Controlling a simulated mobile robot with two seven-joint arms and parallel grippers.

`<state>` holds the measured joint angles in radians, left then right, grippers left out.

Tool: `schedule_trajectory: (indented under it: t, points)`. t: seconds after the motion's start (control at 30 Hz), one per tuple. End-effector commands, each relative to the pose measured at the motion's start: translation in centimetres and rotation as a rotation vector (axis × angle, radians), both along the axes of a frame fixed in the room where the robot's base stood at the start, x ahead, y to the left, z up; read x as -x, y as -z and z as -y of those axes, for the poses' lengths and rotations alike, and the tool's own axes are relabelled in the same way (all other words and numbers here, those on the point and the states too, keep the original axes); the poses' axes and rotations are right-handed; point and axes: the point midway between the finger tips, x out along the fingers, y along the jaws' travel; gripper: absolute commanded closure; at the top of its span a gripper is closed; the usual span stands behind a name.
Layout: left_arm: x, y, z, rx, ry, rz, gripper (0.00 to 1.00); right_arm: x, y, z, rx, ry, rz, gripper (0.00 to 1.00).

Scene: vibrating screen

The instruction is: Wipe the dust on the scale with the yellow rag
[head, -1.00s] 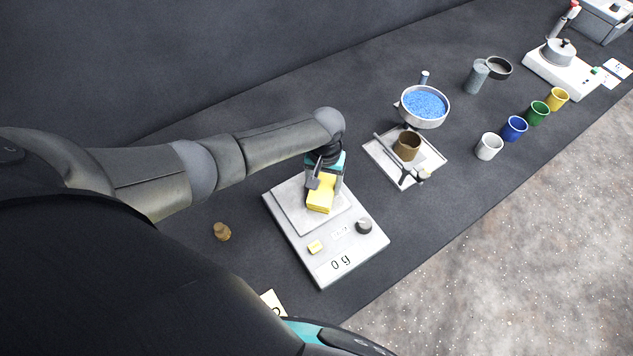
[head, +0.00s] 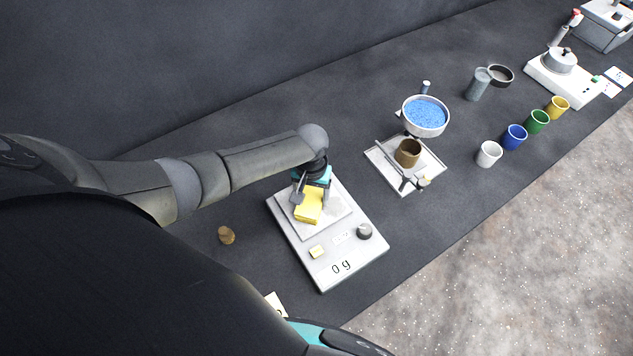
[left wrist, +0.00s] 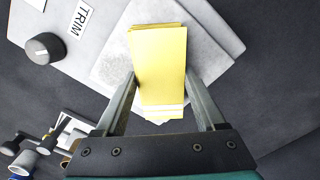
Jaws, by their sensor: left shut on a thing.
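The scale (head: 350,258) lies on the dark table, with "0 g" on its front face. My left gripper (head: 305,192) is shut on the yellow rag (head: 309,206) above the weighing plate (head: 287,221). The rag looks like a thick yellow block and covers part of the plate. In the left wrist view the rag (left wrist: 158,62) sits between the two fingers. A grey speckled dust patch (left wrist: 110,68) shows on the plate beside it. I cannot tell for sure whether the rag touches the plate. My right gripper is not in view.
A sieve of blue grains (head: 425,114) and a brown cup (head: 408,153) on a stand are right of the scale. White, blue, green and yellow cups (head: 488,154) line the front edge. A small brown weight (head: 227,235) stands left of the scale.

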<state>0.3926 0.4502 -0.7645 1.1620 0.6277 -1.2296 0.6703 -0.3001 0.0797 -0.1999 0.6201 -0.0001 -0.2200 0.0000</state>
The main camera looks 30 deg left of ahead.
Motion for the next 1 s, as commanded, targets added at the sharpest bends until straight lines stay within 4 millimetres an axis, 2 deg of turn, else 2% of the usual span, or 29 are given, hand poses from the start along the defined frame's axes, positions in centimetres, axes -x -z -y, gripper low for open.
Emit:
schedule_trajectory:
  t: [0.17,0.6,0.83,1.0]
  points:
    - [0.9,0.1,-0.1,-0.001,0.000,-0.004,0.73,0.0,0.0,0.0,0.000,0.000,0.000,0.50]
    - [-0.6,-0.1,3.7,0.001,0.000,-0.003,0.73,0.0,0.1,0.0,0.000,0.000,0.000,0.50]
    - [-0.9,-0.1,4.3,-0.001,0.000,-0.002,0.73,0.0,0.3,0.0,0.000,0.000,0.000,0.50]
    - [-1.5,0.1,5.3,-0.001,0.000,-0.002,0.73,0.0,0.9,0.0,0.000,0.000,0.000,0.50]
